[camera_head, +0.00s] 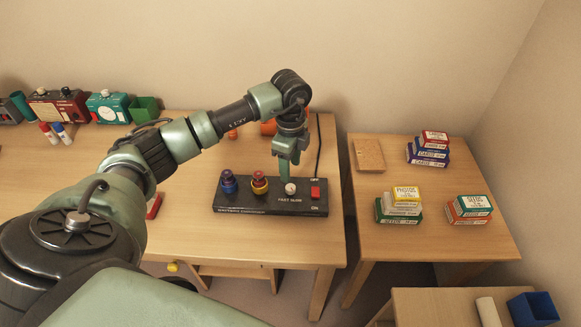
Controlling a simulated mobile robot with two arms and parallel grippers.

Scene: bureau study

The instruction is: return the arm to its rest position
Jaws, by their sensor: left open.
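My left arm reaches in from the left across the desk (190,255). My left gripper (288,176) points down above the black control box (270,205), near its white knob (290,189). The gripper is open and nothing shows between its fingers. I cannot tell whether the fingertips touch the knob or hover just over it. The box also bears a blue knob, a red and yellow knob and a red switch (315,192) between the OFF and ON labels. My right gripper is not in view.
Behind the arm stand orange items (268,128), partly hidden. Red and teal devices (108,107) and a green bin (145,109) line the back left. A side table (440,225) on the right bears several small box stacks. A blue bin (533,308) sits at the lower right.

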